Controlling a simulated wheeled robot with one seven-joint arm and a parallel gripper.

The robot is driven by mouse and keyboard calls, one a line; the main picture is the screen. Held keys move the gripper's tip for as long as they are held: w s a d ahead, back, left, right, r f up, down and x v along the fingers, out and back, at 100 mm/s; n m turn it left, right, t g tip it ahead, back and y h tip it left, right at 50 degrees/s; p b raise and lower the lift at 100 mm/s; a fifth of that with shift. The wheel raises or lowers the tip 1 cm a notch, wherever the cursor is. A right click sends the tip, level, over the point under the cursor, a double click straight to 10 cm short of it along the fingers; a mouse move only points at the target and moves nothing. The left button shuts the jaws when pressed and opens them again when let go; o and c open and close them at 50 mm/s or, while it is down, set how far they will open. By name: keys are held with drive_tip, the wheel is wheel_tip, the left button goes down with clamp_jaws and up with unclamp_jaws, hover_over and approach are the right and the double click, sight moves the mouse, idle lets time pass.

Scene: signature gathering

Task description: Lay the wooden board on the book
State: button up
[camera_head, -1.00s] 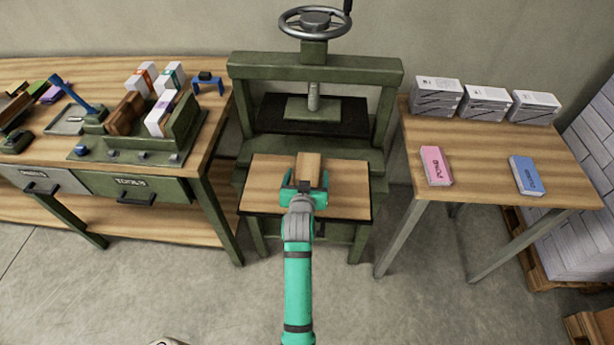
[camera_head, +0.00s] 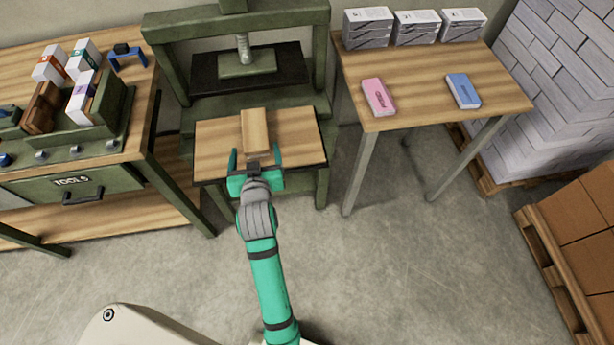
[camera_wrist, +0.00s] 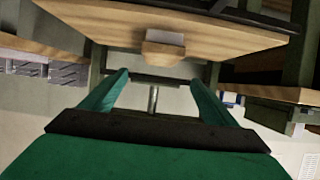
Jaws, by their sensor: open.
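The wooden board (camera_head: 254,130) is a small tan block lying on the wide wooden bed of the press (camera_head: 215,150). In the wrist view, which appears upside down, the board (camera_wrist: 163,53) lies flat against a white-edged thing (camera_wrist: 166,37), likely the book, between it and the press bed. Most of the book is hidden. My gripper (camera_head: 256,162) is open and empty at the near end of the board. In the wrist view its two fingers (camera_wrist: 155,80) stand apart, with a gap between them and the board.
The green press (camera_head: 238,20) rises behind the bed, its platen (camera_head: 247,64) raised. A tool bench (camera_head: 150,100) stands left. A table (camera_head: 440,70) on the right holds a pink book (camera_head: 379,97), a blue book (camera_head: 462,91) and paper stacks (camera_head: 415,27). The floor in front is clear.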

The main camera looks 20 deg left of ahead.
drive_tip(key=shift+d, duration=0.1)
drive_tip(key=s+d+f+m+t+h, duration=0.1)
drive_tip(key=s+d+f+m, duration=0.1)
drive_tip(key=s+d+f, duration=0.45)
drive_tip(key=s+d+f+m+t+h, duration=0.15)
drive_tip(key=s+d, duration=0.25)
drive_tip(key=d, duration=0.6)
drive_tip(key=s+d+r+m+h, duration=0.1)
drive_tip(key=s+d+r+h, duration=0.1)
drive_tip(key=s+d, duration=0.5)
drive_tip(key=s+d+r+m+t+h, duration=0.1)
drive_tip(key=s+d+r+h, duration=0.1)
drive_tip(key=s+d, duration=0.5)
drive_tip(key=s+r, duration=0.1)
drive_tip(key=s, duration=0.2)
drive_tip(key=shift+s+d+m, duration=0.35)
drive_tip(key=shift+w+t+h, duration=0.1)
drive_tip(key=shift+t+h, duration=0.15)
drive_tip(key=shift+c, duration=0.3)
